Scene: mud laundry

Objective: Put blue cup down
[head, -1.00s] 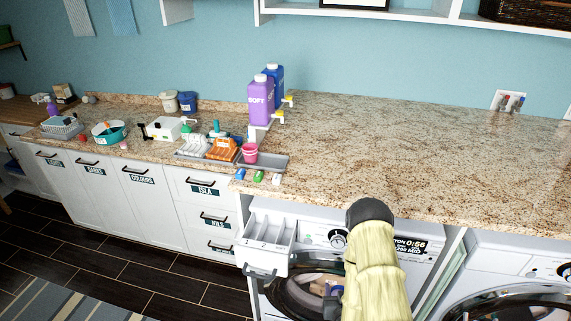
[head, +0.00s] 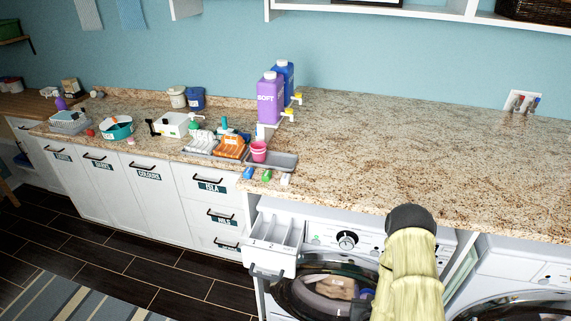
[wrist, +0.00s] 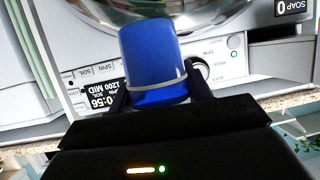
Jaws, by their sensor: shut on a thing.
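The blue cup (wrist: 152,58) is in my gripper (wrist: 157,92) in the wrist view, with one dark finger on each side of it. The cup has a pale band around it near the gripper. The gripper is shut on it in front of the washing machine. In the head view my pale arm hides most of the gripper, and only a small dark and blue part shows beside the arm, low in front of the machine door.
The granite counter (head: 430,165) above the machine is widely clear. Purple (head: 270,100) and blue (head: 286,75) dispensers stand behind. The washer's detergent drawer (head: 274,243) is pulled out. The washer door (head: 300,300) is below.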

